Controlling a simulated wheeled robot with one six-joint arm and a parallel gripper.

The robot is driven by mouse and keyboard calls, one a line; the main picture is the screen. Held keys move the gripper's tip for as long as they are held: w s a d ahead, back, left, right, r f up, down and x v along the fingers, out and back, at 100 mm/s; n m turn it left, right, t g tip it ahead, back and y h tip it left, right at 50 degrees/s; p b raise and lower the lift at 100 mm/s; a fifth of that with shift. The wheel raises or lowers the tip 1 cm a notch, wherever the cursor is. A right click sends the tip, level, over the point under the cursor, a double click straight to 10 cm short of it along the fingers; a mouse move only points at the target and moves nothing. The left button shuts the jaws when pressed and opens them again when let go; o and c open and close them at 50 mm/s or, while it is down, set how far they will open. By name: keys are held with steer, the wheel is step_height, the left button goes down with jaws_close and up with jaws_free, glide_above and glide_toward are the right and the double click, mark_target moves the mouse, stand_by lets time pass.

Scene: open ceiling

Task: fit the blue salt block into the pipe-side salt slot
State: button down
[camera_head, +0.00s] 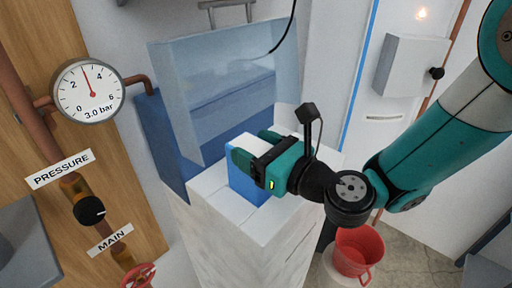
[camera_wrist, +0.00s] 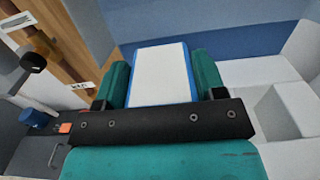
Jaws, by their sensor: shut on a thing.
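The blue salt block (camera_head: 243,184) is between the fingers of my gripper (camera_head: 255,148) in the head view, at the top of a white cabinet (camera_head: 222,215). In the wrist view the block (camera_wrist: 163,75) shows a white top face with blue edges. The two teal fingers of my gripper (camera_wrist: 160,68) are shut on its sides. The block's underside is hidden, so I cannot tell whether it sits in a slot or above one. A square recess (camera_wrist: 285,108) shows in the white surface to the right in the wrist view. The pipe-side slot is not clearly visible.
A clear raised lid (camera_head: 215,95) stands behind the cabinet top. A gauge (camera_head: 88,91) and copper pipe (camera_head: 27,105) with valves are on the wooden panel at left. A red bucket (camera_head: 355,252) stands lower right. A grey wall box (camera_head: 410,68) is at upper right.

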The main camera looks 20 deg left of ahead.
mark_target(241, 183)
steer(key=shift+f+b, duration=2.35)
steer(key=shift+f, duration=0.3)
steer(key=shift+c, duration=1.2)
jaws_free()
steer(key=shift+o, duration=0.5)
steer(key=shift+f, duration=0.2)
steer(key=shift+r, duration=0.1)
